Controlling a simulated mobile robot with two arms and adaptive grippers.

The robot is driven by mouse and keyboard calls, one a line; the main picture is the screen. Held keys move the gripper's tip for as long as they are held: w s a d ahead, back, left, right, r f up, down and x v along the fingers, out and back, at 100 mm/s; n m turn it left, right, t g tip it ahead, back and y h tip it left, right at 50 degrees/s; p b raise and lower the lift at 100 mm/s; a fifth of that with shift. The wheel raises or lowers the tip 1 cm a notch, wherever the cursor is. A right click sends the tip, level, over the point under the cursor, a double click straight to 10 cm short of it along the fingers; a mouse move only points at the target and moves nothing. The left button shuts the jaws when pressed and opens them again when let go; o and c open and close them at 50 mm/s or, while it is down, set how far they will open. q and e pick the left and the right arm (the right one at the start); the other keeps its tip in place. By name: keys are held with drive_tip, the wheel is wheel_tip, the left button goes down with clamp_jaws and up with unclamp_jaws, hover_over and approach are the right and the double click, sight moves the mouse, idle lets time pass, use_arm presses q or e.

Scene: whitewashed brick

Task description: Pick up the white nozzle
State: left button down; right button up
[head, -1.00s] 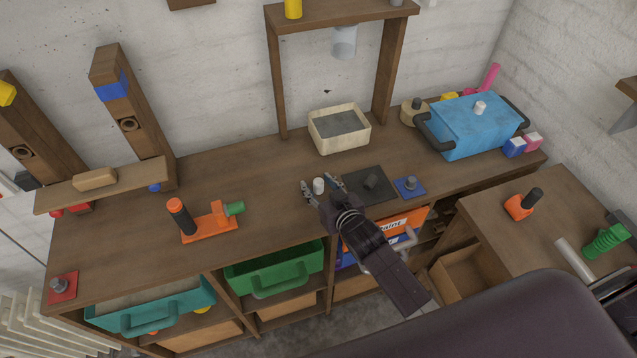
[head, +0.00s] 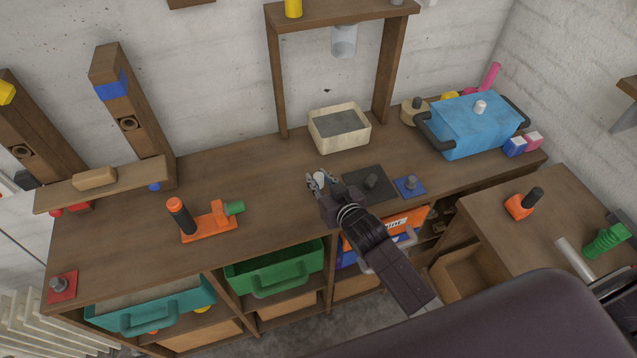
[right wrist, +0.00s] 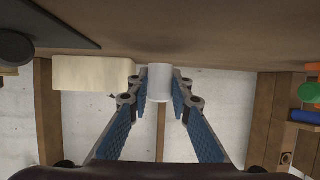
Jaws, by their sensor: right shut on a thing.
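The white nozzle (right wrist: 160,84) is a small white cylinder standing on the wooden workbench (head: 270,200). In the right wrist view it sits between the two blue-padded fingers of my right gripper (right wrist: 160,100), which are shut on it. In the head view my right gripper (head: 320,181) reaches over the bench, and the nozzle (head: 319,178) shows only in part between the fingers. My left gripper is not in view.
A dark plate (head: 385,193) with a peg and a blue square (head: 410,191) lie just right of the gripper. A cream box (head: 367,138) stands behind it. An orange tool (head: 215,225) is at the left. The bench between is clear.

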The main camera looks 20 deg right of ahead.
sight(318, 176)
wheel_tip(318, 176, up, 17)
drive_tip(key=m+h+b, duration=0.1)
drive_tip(key=b, duration=0.5)
wheel_tip(318, 176, down, 14)
drive_tip(key=shift+r, duration=0.2)
drive_tip(key=shift+f+p, duration=0.3)
drive_tip(key=shift+f, duration=2.35)
drive_tip(key=shift+f, duration=0.1)
drive_tip(key=o, duration=0.9)
drive_tip(key=shift+o, duration=0.2)
